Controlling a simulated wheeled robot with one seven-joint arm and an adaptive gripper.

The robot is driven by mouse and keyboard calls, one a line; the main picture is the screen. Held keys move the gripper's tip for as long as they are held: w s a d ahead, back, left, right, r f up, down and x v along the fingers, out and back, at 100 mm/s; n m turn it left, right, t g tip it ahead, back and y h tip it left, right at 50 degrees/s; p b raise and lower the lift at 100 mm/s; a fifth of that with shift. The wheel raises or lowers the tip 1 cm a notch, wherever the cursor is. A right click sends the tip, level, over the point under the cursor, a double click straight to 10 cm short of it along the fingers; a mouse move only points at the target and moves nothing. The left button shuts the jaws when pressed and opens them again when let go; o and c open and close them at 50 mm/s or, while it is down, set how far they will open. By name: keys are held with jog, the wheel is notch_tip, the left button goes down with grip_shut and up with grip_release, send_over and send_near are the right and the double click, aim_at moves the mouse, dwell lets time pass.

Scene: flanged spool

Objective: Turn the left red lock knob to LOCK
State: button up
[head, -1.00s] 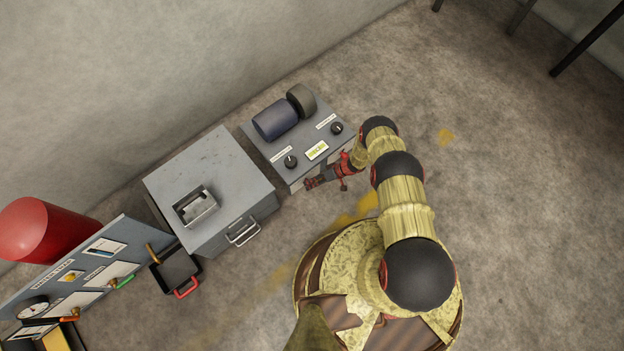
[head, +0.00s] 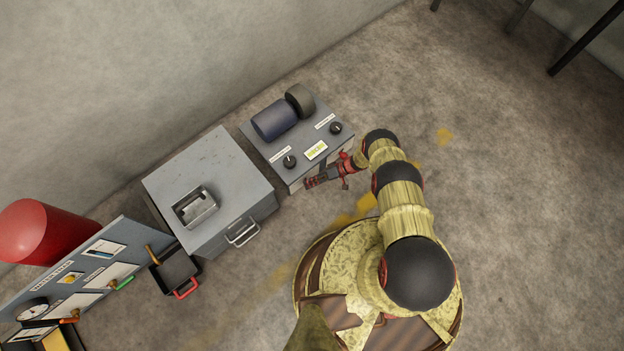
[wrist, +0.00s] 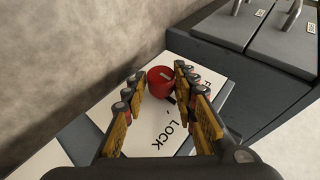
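In the wrist view a red lock knob (wrist: 160,78) stands on a white plate (wrist: 112,98). The word LOCK (wrist: 170,135) is printed on the plate on the near side of the knob, and a partly hidden second word lies to the right. A short light mark shows on the knob's top; I cannot tell which setting it points to. My gripper (wrist: 157,82) is open, with one finger at each side of the knob; I cannot tell whether they touch it. In the head view my gripper (head: 310,183) is low at the console's front, and the knob cannot be made out.
The grey console (head: 262,146) carries a blue cylinder (head: 275,119), a dark wheel (head: 300,98) and two black knobs. A grey metal box (head: 225,165) with a handle stands to its left. A wall runs behind.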

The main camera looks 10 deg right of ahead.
jog(key=o, duration=0.4)
jog(key=v, duration=1.2)
